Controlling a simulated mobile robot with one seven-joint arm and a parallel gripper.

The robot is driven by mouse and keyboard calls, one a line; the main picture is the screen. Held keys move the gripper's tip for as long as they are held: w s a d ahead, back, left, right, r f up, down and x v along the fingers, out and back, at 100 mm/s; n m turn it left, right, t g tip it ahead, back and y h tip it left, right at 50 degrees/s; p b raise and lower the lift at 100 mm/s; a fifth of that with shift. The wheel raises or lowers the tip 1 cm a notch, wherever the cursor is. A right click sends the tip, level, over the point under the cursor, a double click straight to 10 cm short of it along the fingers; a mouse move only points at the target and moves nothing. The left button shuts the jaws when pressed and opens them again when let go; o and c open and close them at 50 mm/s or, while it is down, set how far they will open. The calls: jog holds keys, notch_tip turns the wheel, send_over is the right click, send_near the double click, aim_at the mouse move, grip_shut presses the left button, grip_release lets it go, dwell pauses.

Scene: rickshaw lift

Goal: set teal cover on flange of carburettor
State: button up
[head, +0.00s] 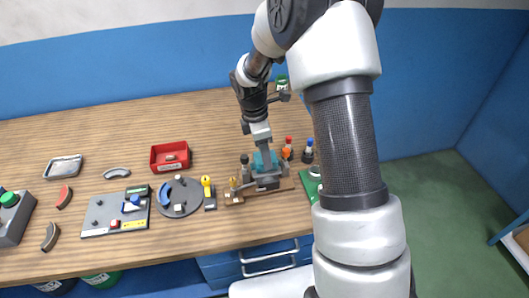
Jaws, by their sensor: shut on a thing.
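My gripper (264,150) points down over the right part of the wooden bench and is shut on the teal cover (262,160). The carburettor (267,182), a grey block, stands on a brown wooden board (285,187) right below the cover. The cover is at the top of the carburettor; I cannot tell whether it touches the flange or hangs just above it. The gripper's fingers hide part of the cover, and the flange is not clearly visible.
Small bottles with red (289,143) and blue (308,150) tops stand close right of the carburettor. Left are a yellow-handled tool (207,188), a round grey tray (190,206), a red bin (170,156) and a grey panel (105,216). The bench's back left is clear.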

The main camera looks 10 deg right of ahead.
jog(key=shift+f, duration=0.35)
dwell(1.2)
jog(key=o, duration=1.6)
jog(key=shift+o, duration=0.2)
jog(key=shift+r, duration=0.1)
jog(key=shift+r+p, duration=2.65)
jog(key=shift+r, duration=0.8)
